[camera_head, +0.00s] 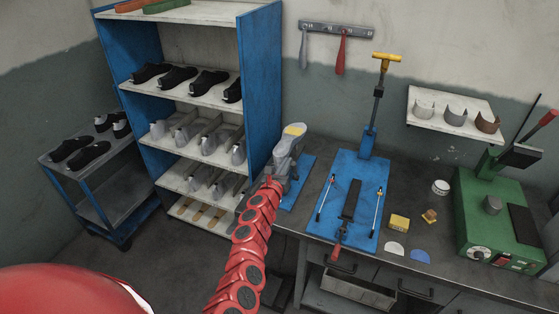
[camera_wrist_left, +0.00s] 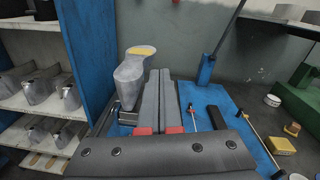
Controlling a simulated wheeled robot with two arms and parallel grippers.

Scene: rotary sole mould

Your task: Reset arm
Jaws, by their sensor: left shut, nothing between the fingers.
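My left arm (camera_head: 245,250), red and jointed, reaches up from the bottom middle of the head view. Its gripper (camera_head: 274,180) is at the far end, small and partly hard to make out, in front of the grey shoe last (camera_head: 289,147) at the bench's left end. In the left wrist view the two dark fingers of the left gripper (camera_wrist_left: 160,75) lie together, shut and empty. The grey last with a yellow top (camera_wrist_left: 132,72) stands just left of the fingers there; I cannot tell whether they touch. My right gripper is not in view.
A blue press plate (camera_head: 346,215) with a yellow-handled lever (camera_head: 387,58) lies on the grey bench. A green machine (camera_head: 490,225) stands at right. A blue-sided shelf (camera_head: 262,85) with shoes and moulds stands left of the bench, beside a small cart (camera_head: 105,160).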

